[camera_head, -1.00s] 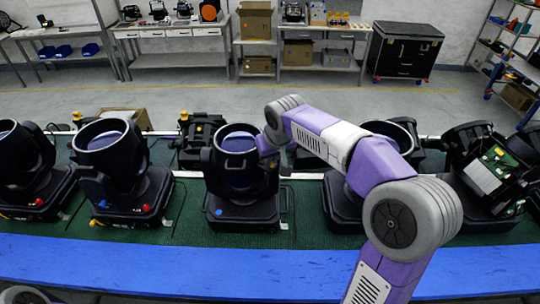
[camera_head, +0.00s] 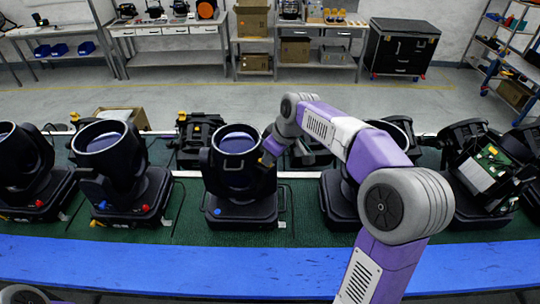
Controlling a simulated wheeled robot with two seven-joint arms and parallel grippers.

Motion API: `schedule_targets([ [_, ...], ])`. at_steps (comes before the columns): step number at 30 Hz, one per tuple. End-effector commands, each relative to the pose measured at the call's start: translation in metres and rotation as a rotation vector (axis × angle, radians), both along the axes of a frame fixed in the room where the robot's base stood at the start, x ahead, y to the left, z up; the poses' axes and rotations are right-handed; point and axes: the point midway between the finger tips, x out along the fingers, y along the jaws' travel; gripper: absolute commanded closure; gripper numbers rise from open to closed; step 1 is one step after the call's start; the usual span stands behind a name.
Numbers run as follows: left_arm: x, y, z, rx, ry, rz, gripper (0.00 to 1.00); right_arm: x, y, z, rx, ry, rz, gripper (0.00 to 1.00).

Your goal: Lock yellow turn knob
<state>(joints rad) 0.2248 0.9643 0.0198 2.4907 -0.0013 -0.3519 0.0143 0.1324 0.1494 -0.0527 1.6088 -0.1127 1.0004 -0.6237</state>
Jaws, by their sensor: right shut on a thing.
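A black par can (camera_head: 238,178) stands on the green mat in the middle, its round lens tilted up and a blue knob (camera_head: 217,212) on the front of its base. My right arm reaches in from the lower right, and my right gripper (camera_head: 267,160) is at the right side of this can's head, at the yoke. The gripper is small and dark here; a small yellow spot shows at its tip, and it is shut on what seems to be the yellow turn knob, mostly hidden. My left gripper is not in view; only a bit of my left arm shows at the bottom left corner.
More par cans stand in a row at left (camera_head: 112,165) and right, one with an open green circuit board (camera_head: 490,165). A blue strip (camera_head: 200,265) runs along the front edge. Benches and a black case (camera_head: 402,47) stand far behind.

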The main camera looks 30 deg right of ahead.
Motion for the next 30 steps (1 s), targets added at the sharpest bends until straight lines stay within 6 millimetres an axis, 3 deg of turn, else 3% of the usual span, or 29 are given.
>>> schedule_targets([
  [11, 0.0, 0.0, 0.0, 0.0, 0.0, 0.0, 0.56, 0.0, 0.0, 0.0, -0.003, 0.001, 0.008, 1.0],
  [12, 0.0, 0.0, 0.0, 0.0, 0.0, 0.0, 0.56, 0.0, 0.0, 0.0, -0.003, 0.002, 0.008, 0.86],
  [16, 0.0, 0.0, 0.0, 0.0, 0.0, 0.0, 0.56, 0.0, 0.0, 0.0, -0.002, 0.001, 0.007, 0.66],
  [25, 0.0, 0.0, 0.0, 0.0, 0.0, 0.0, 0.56, 0.0, 0.0, 0.001, -0.001, 0.001, 0.005, 0.65],
  [30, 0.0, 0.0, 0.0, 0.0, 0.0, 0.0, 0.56, -0.007, -0.003, 0.019, -0.002, -0.003, 0.004, 0.65],
])
